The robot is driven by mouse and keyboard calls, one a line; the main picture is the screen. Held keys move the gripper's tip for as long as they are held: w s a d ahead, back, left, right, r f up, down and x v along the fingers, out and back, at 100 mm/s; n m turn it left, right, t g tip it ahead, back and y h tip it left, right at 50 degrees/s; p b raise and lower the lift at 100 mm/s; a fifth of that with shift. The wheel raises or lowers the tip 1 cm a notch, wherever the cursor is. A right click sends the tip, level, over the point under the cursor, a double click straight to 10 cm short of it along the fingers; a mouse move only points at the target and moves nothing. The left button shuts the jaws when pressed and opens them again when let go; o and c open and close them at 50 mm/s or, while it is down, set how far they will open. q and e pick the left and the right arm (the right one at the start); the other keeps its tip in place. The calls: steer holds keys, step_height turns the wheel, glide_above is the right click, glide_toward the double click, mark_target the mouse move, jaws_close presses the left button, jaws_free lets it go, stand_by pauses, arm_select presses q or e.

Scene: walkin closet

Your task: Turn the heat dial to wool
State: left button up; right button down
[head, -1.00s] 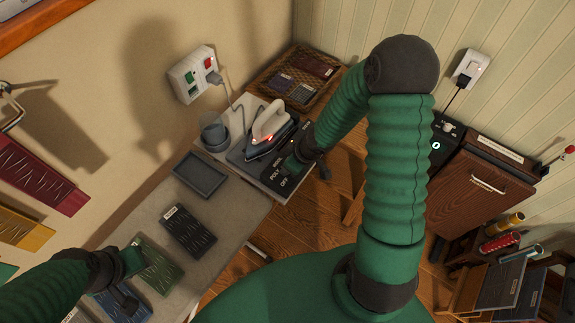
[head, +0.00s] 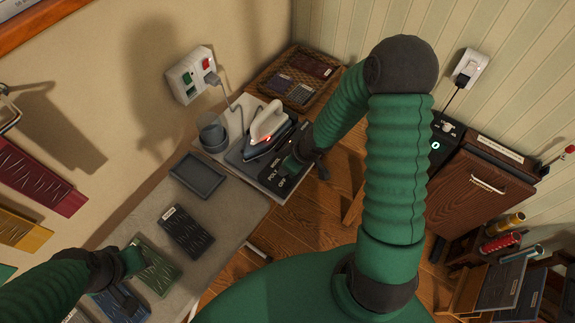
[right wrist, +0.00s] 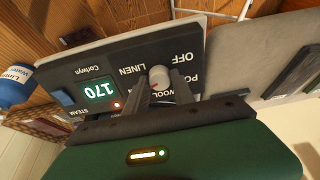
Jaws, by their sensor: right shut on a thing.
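The heat dial (right wrist: 160,78) is a grey knob with a small red mark, on the dark control panel (right wrist: 132,65) of the iron's station. In the right wrist view the panel's lettering is upside down: OFF, a partly hidden POLY, WOOL and LINEN. The display (right wrist: 98,91) reads 170. My right gripper (right wrist: 165,82) is shut on the dial, one finger on each side. A finger partly covers WOOL; the exact mark the dial points to is unclear. In the head view my right gripper (head: 300,160) hides the dial. My left gripper (head: 130,278) is over the slotted boards; its jaws are unclear.
The iron (head: 265,130) stands on its base beside the panel, with a grey cup (head: 211,133) next to it. An empty grey tray (head: 198,176) and slotted boards (head: 186,232) lie along the table. A wicker tray (head: 275,77) is behind the station.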

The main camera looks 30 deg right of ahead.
stand_by(0.6)
steer(key=c, duration=1.5)
jaws_free()
steer(key=o, duration=0.4)
steer(key=shift+d+f, duration=0.1)
steer(key=p+v, duration=1.2)
steer(key=v, duration=0.4)
steer(key=shift+d+r+p, duration=0.1)
steer(key=shift+r+p, duration=0.25)
steer(key=shift+r, duration=0.05)
